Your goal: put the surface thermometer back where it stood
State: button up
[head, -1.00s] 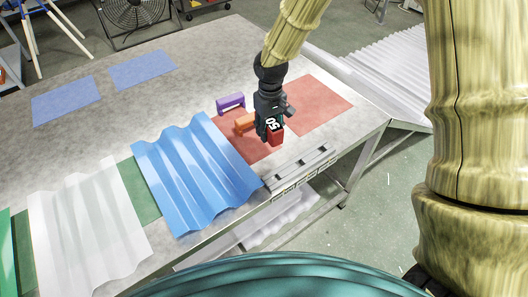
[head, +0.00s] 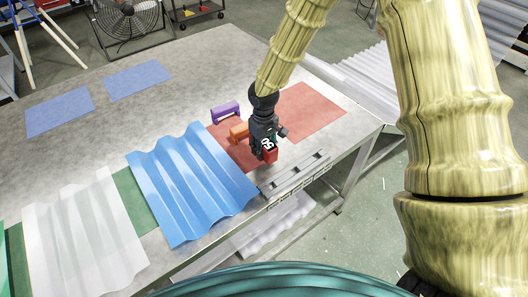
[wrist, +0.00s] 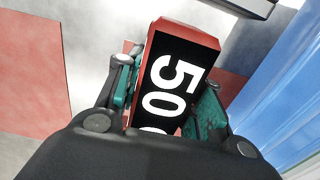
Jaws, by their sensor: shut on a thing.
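The surface thermometer (head: 270,156) is a small red block with a black face and white digits. In the wrist view its digit face (wrist: 168,88) shows "50" and part of another character. My gripper (head: 264,141) is shut on it, one finger on each side. It hangs over the front part of the table, beside the red mats and close behind the grey slotted rail (head: 294,172). I cannot tell how far its lower end is from the table.
An orange block (head: 239,132) and a purple block (head: 226,112) stand just left of my gripper. A blue corrugated sheet (head: 190,180) lies further left, then a white one (head: 85,235). A red mat (head: 312,110) at right is bare. Blue mats (head: 60,111) lie far left.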

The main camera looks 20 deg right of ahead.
jog(key=shift+f, duration=1.35)
jog(key=shift+f, duration=0.1)
jog(key=o, duration=1.3)
jog(key=shift+r+b, duration=0.7)
jog(key=shift+r, duration=5.4)
